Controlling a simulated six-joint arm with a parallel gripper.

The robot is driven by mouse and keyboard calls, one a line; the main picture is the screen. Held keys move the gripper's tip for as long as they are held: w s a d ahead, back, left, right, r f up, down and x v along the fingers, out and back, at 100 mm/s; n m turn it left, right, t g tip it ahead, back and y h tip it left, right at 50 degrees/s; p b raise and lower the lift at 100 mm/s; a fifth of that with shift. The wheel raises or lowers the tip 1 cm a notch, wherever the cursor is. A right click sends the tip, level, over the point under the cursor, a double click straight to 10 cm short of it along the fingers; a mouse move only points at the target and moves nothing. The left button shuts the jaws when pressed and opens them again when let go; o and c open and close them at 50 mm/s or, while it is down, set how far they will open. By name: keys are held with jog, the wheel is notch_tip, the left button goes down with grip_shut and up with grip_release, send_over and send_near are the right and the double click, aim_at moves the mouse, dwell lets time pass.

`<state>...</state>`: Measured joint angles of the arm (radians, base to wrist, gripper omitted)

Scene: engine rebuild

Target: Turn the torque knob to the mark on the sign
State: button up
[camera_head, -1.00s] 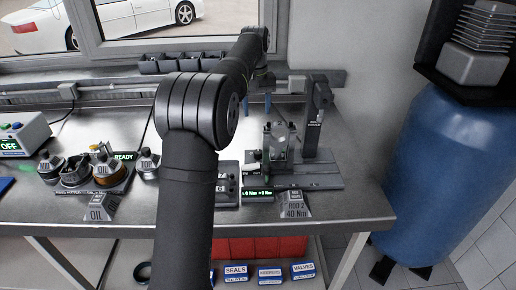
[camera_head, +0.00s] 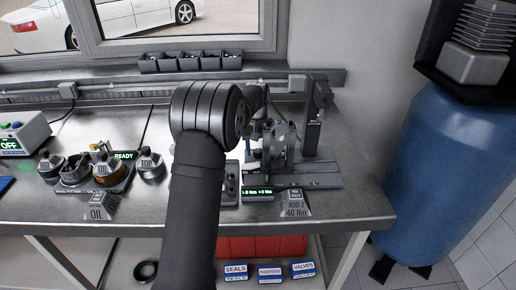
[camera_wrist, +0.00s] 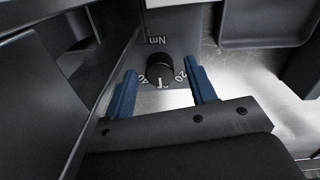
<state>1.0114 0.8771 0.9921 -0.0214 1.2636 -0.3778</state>
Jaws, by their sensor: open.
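The torque knob (camera_wrist: 160,72) is black and round, on a grey plate marked "Nm" and "20"; its other numbers are only partly readable. My gripper (camera_wrist: 161,88) is open, with one blue finger on each side of the knob and gaps between. I cannot tell how far above the plate the fingertips are. The sign (camera_head: 296,207) at the bench's front edge reads "ROD 2 40 Nm". A small green-lit display (camera_head: 257,192) stands behind it to the left, its text too small to read surely. In the head view my arm hides most of the gripper and the knob.
The station has a dark upright post (camera_head: 313,125) and a grey base (camera_head: 310,176). A dark control box (camera_head: 229,185) stands left of the display. Several black bins (camera_head: 190,62) line the back.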

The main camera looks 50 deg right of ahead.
jog(key=c, duration=1)
jog(key=shift+m, duration=0.3)
jog(key=m, duration=0.3)
jog(key=shift+m, duration=1.7)
jog(key=o, duration=1)
